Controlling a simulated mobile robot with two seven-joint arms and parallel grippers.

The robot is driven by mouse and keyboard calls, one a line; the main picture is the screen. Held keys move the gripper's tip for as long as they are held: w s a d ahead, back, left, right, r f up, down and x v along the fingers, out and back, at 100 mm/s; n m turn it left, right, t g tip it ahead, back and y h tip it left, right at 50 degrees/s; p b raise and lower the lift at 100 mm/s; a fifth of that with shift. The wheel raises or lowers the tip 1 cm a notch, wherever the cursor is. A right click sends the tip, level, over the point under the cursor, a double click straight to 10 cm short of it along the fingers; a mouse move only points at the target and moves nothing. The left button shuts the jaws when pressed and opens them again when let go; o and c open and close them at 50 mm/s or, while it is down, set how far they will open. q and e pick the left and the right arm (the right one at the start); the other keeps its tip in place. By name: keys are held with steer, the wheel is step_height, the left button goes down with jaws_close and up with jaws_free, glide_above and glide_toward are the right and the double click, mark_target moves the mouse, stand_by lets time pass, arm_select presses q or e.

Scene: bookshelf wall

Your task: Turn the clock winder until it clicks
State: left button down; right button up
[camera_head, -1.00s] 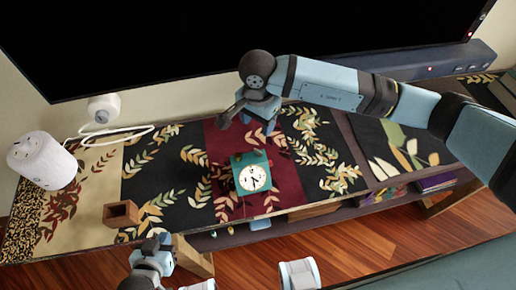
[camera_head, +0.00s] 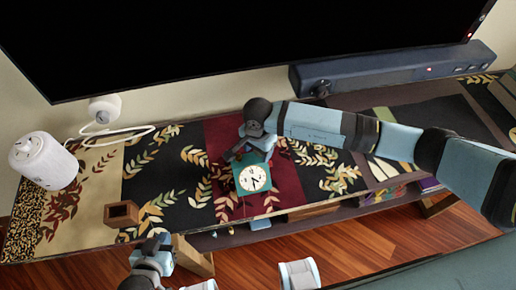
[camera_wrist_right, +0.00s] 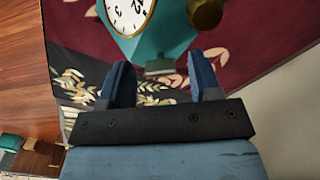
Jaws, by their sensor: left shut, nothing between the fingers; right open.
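The teal clock (camera_head: 245,182) with a round white face stands on the dark red part of the cloth-covered shelf. In the right wrist view the clock (camera_wrist_right: 165,42) is close in front of my right gripper (camera_wrist_right: 160,72). A brass-coloured round knob (camera_wrist_right: 206,13) sticks out of the clock there, beyond the right finger; I cannot tell for sure that it is the winder. A small grey-green tab (camera_wrist_right: 160,67) shows between the open fingertips. In the head view my right gripper (camera_head: 233,153) is just behind the clock. My left gripper (camera_head: 162,243) is shut and empty in front of the shelf.
A small brown open box (camera_head: 121,213) stands left of the clock. A white cylindrical speaker (camera_head: 43,160) stands at the far left. A black screen (camera_head: 240,45) and a dark soundbar (camera_head: 400,67) are behind. The cloth between box and clock is clear.

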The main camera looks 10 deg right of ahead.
steer(key=shift+c, duration=0.2)
steer(key=c, duration=0.9)
steer(key=shift+m, duration=0.3)
